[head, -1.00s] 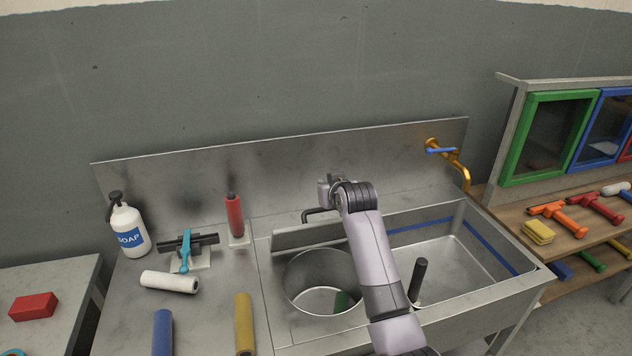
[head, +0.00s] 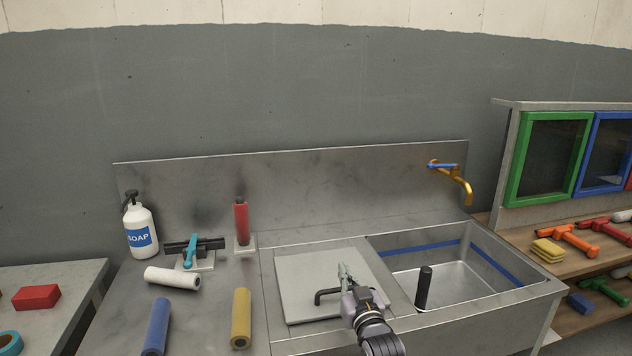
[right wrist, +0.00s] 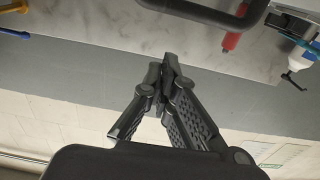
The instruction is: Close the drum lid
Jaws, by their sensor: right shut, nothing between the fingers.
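The drum lid (head: 312,268), a flat grey square plate, lies down over the round drum opening, which is hidden beneath it. Its dark bent handle (head: 322,294) is near the lid's front edge. My right gripper (head: 343,272) is above the lid, just right of the handle, with its fingers together and empty. In the right wrist view the shut fingers (right wrist: 166,75) are apart from the dark handle (right wrist: 215,14) at the top. My left gripper is in neither view.
The sink basin (head: 455,280) with a dark upright post (head: 424,288) is right of the lid. A gold tap (head: 457,178) is behind it. A soap bottle (head: 140,232), a red cylinder (head: 241,222) and several rollers stand or lie to the left.

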